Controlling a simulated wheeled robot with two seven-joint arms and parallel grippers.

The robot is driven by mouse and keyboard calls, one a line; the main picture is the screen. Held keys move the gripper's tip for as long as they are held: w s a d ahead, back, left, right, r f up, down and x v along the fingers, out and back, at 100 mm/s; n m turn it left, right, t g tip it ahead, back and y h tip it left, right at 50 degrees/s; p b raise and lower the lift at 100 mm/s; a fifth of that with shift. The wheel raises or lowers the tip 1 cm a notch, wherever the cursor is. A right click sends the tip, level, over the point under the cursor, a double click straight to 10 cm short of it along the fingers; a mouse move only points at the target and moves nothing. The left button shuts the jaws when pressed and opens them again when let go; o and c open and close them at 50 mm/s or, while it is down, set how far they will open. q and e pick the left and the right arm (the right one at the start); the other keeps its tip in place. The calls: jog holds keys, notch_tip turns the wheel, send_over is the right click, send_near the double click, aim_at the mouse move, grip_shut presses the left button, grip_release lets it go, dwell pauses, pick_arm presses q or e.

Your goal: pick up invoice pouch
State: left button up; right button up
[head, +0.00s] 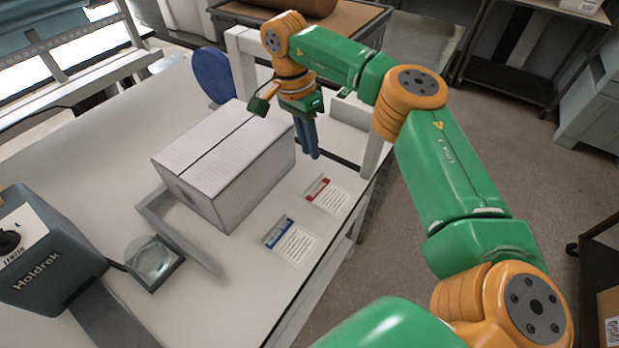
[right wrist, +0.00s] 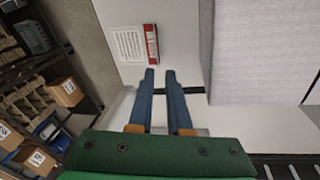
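The invoice pouch (head: 326,194) is a flat white packet with a red band. It lies on the white table to the right of the large box. In the right wrist view the pouch (right wrist: 137,44) shows the word INVOICE on its red band, just beyond the fingertips and slightly left. My right gripper (head: 309,156) points down beside the box's right face, behind the pouch in the head view and apart from it. In the right wrist view its two blue fingers (right wrist: 160,72) stand apart with nothing between them. My left gripper is not in view.
A closed whitish box (head: 225,160) stands on the table (head: 90,175). A second pouch with a blue band (head: 291,240) lies nearer me. A dark Holdrek device (head: 45,255) and a tape-like roll (head: 150,258) are at left. A white post (head: 376,130) rises behind the pouch.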

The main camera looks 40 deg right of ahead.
aim_at(317, 185)
jog(key=shift+f+b, duration=0.3)
jog(key=shift+f, duration=0.35)
jog(key=shift+s+r, duration=0.1)
jog(key=shift+s, duration=0.3)
jog(key=f+p, duration=0.1)
jog(key=s+f+p, duration=0.1)
jog(key=f+p, duration=0.1)
jog(key=shift+s+f, duration=0.1)
notch_tip(317, 185, down, 3)
jog(key=shift+d+f, duration=0.1)
jog(key=shift+f, duration=0.1)
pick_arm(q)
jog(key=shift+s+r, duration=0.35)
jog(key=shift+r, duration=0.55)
pick_arm(e)
grip_shut()
